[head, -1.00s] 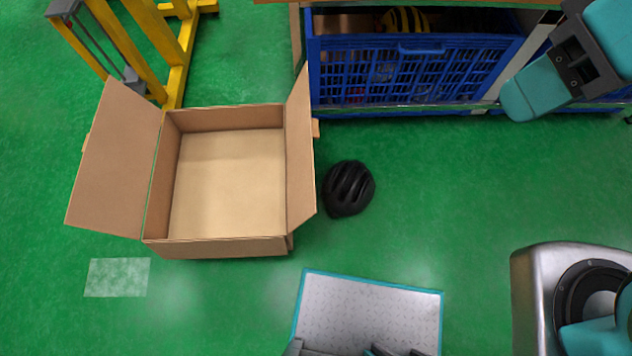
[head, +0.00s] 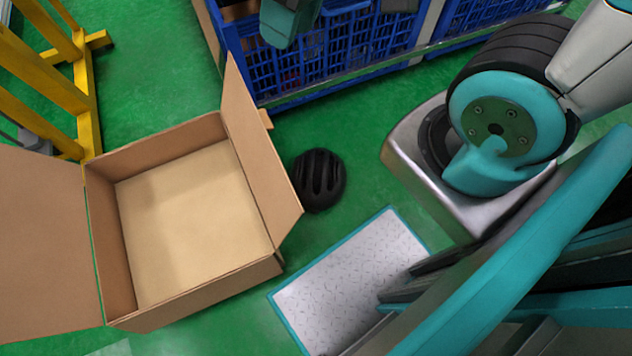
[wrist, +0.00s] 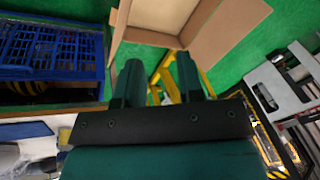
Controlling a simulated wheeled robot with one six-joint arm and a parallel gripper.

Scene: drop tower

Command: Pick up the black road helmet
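The black road helmet (head: 318,180) lies on the green floor in the head view, close to the right wall of an open cardboard box (head: 196,225). It looks apart from my gripper. It does not show in the wrist view. In the wrist view my gripper (wrist: 159,72) has its two teal fingers spread, with nothing between them. Part of the gripper also shows at the top of the head view, above and beyond the helmet, in front of a blue crate. The box is empty and also shows in the wrist view (wrist: 160,22).
Blue mesh crates (head: 345,45) stand behind the helmet. A yellow metal frame (head: 85,100) stands at the left. Box flaps stick out, one leaning towards the helmet. Green floor is clear just right of the helmet. My own base and arm fill the right.

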